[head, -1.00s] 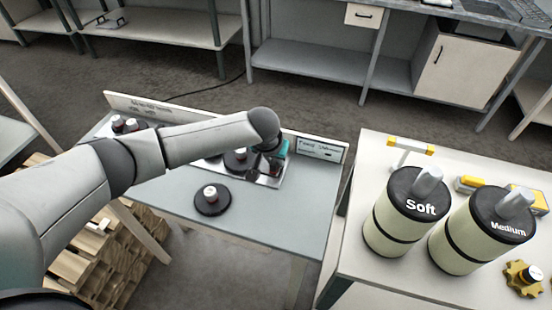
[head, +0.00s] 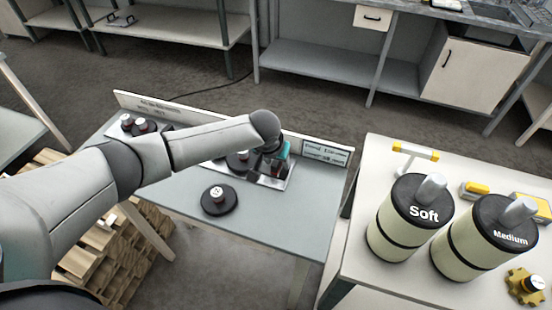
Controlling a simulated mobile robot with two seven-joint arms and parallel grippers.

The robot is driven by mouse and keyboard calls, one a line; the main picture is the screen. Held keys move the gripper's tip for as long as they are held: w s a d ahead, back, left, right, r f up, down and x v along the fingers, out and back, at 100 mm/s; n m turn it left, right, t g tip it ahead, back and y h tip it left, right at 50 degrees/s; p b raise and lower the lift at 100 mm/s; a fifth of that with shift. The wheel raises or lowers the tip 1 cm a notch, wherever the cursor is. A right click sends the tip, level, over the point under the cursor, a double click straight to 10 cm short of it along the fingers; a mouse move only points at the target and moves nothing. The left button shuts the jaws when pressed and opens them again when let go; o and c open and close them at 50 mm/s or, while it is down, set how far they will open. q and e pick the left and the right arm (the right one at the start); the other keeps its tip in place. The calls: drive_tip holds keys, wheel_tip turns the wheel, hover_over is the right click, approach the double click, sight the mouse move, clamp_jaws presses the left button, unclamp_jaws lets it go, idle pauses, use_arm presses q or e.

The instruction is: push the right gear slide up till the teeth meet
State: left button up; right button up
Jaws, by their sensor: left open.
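The blue-grey work table (head: 275,222) carries a metal plate (head: 280,183) at its back edge. My left gripper (head: 274,163) points down at the right part of the plate, beside a teal piece (head: 284,150). The gripper is open; its fingertips are small and dark here. The right gear slide is largely hidden by the gripper and wrist, and I cannot tell whether the gripper touches it or whether any teeth meet. My right gripper is not in view.
A loose black disc (head: 219,201) lies on the table in front of the plate. A labelled board (head: 325,152) stands along the back edge. The right-hand table holds rollers marked Soft (head: 408,222) and Medium (head: 482,240) and a yellow gear (head: 525,285). The table's front right is clear.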

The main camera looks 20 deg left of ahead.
use_arm(q)
drive_tip(key=p+v, duration=0.2)
drive_tip(key=v, duration=1.3)
drive_tip(key=shift+p, duration=0.3)
drive_tip(key=shift+s+r, duration=0.1)
